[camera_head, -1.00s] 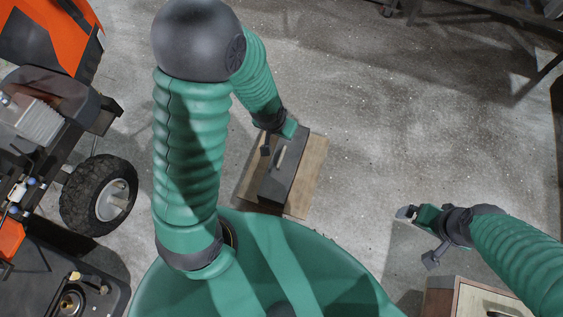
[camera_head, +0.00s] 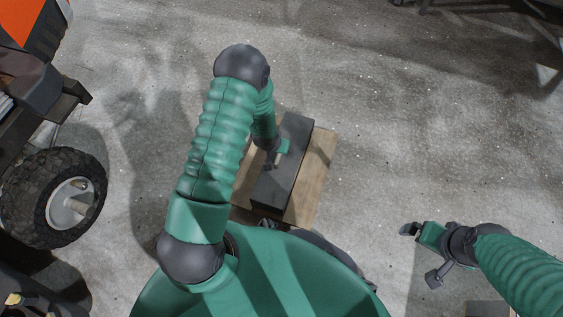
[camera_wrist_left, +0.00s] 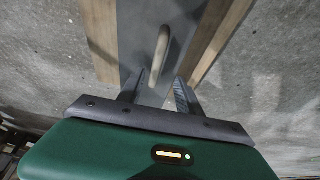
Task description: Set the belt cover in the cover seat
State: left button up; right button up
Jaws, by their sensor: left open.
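The belt cover (camera_head: 296,140) looks to be the long dark grey box lying on a pale wooden board (camera_head: 318,160) on the floor. My left gripper (camera_head: 276,160) is over its middle, and the arm hides part of it. In the left wrist view, the cover's grey top (camera_wrist_left: 138,30) carries a pale bar handle (camera_wrist_left: 161,50). The left fingers (camera_wrist_left: 156,92) are open and spread, with the near end of the handle between them. My right gripper (camera_head: 412,230) hangs over bare floor at the right, its jaws unclear. I cannot make out the cover seat.
An orange and black machine (camera_head: 28,30) with a black wheel (camera_head: 55,198) stands at the left. Dark metal legs (camera_head: 475,10) show at the top right. The concrete floor (camera_head: 400,120) right of the board is clear.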

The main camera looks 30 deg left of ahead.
pick_arm(q)
jog(key=shift+b+x, duration=0.3)
jog(key=shift+x, duration=0.7)
jog(key=b+x, duration=0.5)
jog(key=shift+d, duration=0.4)
jog(key=shift+r, duration=0.15)
pick_arm(e)
jog(key=x, duration=0.2)
jog(key=s+x, duration=0.1)
jog(key=x, duration=0.2)
jog(key=shift+f, duration=0.45)
pick_arm(q)
grip_shut()
